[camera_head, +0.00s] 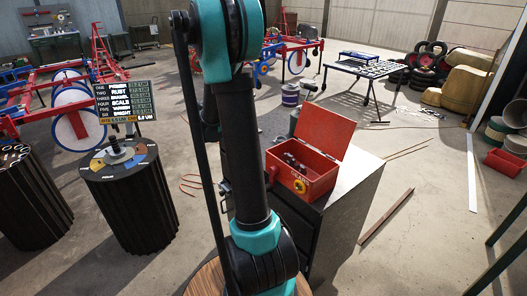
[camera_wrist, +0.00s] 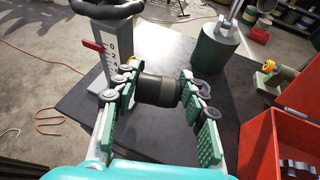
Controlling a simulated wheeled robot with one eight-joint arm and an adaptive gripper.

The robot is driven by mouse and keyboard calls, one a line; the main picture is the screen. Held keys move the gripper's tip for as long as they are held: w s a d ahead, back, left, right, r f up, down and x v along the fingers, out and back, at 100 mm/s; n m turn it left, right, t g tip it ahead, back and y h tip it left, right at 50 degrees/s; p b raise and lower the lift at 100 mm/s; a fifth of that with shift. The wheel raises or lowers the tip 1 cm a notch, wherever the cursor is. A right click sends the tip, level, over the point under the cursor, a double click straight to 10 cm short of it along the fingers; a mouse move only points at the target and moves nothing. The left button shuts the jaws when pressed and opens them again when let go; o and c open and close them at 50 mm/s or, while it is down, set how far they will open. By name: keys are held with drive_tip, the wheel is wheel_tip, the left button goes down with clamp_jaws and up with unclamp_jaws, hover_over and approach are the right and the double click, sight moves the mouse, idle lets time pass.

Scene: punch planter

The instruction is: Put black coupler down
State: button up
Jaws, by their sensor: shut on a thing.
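The black coupler (camera_wrist: 158,90) is a short dark cylinder lying sideways between the green-padded fingers of my gripper (camera_wrist: 158,94) in the wrist view. My gripper is shut on it, with a finger against each end. The coupler is over the dark cabinet top (camera_wrist: 150,133); I cannot tell whether it touches the surface. In the head view my arm hides the gripper and the coupler.
An open red toolbox (camera_head: 303,172) stands on the cabinet, right of my gripper in the wrist view. A grey post with a handwheel (camera_wrist: 112,50) and a green cylinder (camera_wrist: 213,50) stand beyond the coupler. Bare cabinet top lies around the gripper.

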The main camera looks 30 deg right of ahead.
drive_tip(key=s+d+r+m+g+h, duration=0.1)
drive_tip(key=s+d+r+m+g, duration=0.2)
drive_tip(key=s+d+r+g, duration=0.3)
drive_tip(key=shift+t, duration=0.7)
drive_tip(key=f, duration=1.9)
drive_tip(key=shift+s+a, duration=0.15)
drive_tip(key=shift+a, duration=0.1)
drive_tip(key=o, duration=1.3)
drive_tip(key=shift+r, duration=0.1)
